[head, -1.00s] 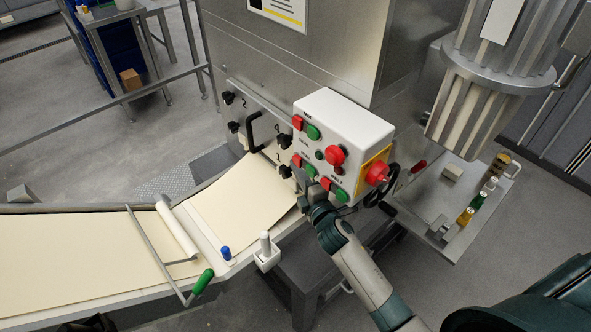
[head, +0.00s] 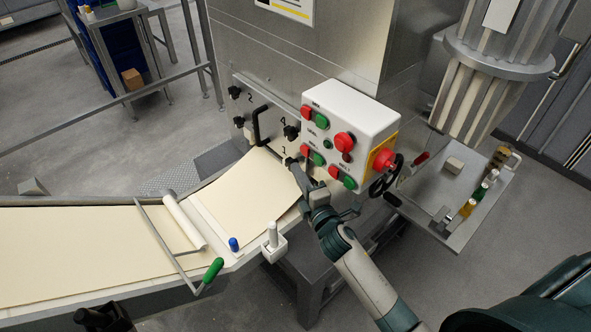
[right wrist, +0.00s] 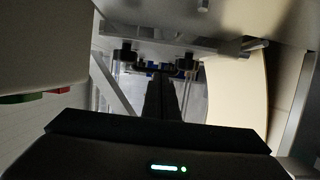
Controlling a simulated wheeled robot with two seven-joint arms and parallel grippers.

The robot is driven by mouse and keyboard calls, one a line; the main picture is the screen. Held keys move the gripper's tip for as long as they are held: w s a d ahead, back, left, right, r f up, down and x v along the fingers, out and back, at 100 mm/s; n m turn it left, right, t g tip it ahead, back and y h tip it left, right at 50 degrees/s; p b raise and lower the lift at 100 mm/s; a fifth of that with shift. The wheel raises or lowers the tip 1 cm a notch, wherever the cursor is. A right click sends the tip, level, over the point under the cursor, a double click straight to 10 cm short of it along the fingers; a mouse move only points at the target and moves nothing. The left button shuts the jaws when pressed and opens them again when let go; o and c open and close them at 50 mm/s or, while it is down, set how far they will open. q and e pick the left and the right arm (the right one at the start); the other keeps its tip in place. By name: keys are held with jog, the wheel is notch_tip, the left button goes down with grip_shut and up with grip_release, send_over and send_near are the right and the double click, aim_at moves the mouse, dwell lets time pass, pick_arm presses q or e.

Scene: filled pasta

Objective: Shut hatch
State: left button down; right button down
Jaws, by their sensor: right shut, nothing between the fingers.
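The hatch looks to be the steel panel (head: 262,112) on the machine's front, with a black bar handle (head: 258,126) and black knobs beside printed numbers. I cannot tell whether a gap shows behind it. My right gripper (head: 300,172) is by the panel's lower right corner, close to the lower right knob (head: 291,162) and under the control box. Its tip partly hides that corner. In the right wrist view the fingers (right wrist: 161,95) are together and empty, pointing towards dark knobs (right wrist: 126,56). Contact is unclear.
The white control box (head: 348,115) with red and green buttons overhangs my right gripper. A black handwheel (head: 387,177) sits at its right. The dough sheet (head: 245,190) lies on the conveyor below the panel. A white-handled part (head: 272,240) stands near my forearm.

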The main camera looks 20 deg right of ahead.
jog(key=s+b, duration=0.2)
jog(key=s, duration=0.5)
jog(key=shift+s+d, duration=0.25)
jog(key=shift+d, duration=0.05)
